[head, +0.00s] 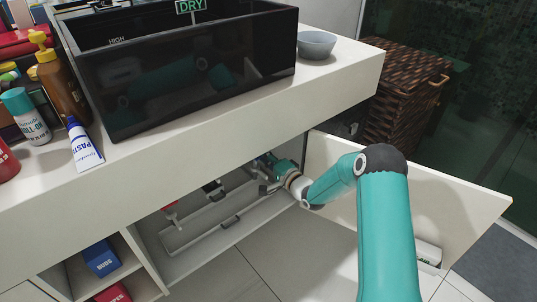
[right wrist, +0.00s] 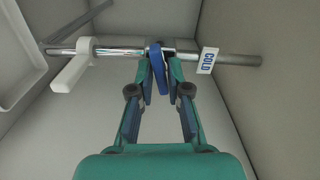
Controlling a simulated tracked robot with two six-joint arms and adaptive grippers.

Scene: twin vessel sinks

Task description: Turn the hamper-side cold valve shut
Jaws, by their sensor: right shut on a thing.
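In the right wrist view, a blue valve handle (right wrist: 157,66) sits on a shiny metal pipe (right wrist: 120,53) and lies across it. A white tag reading COLD (right wrist: 208,60) hangs on the pipe just right of the handle. My right gripper (right wrist: 160,75) is shut on the blue handle, one finger on each side. In the head view my right gripper (head: 268,168) reaches into the open cabinet under the counter, and the handle cannot be made out there. My left gripper is in neither view.
The wicker hamper (head: 402,90) stands right of the counter. An open cabinet door (head: 455,200) stands right of my arm. A white bracket-like part (right wrist: 75,67) sits on the pipe's left. A black basin (head: 190,75), grey bowl (head: 317,43) and toiletries (head: 84,145) are on the counter.

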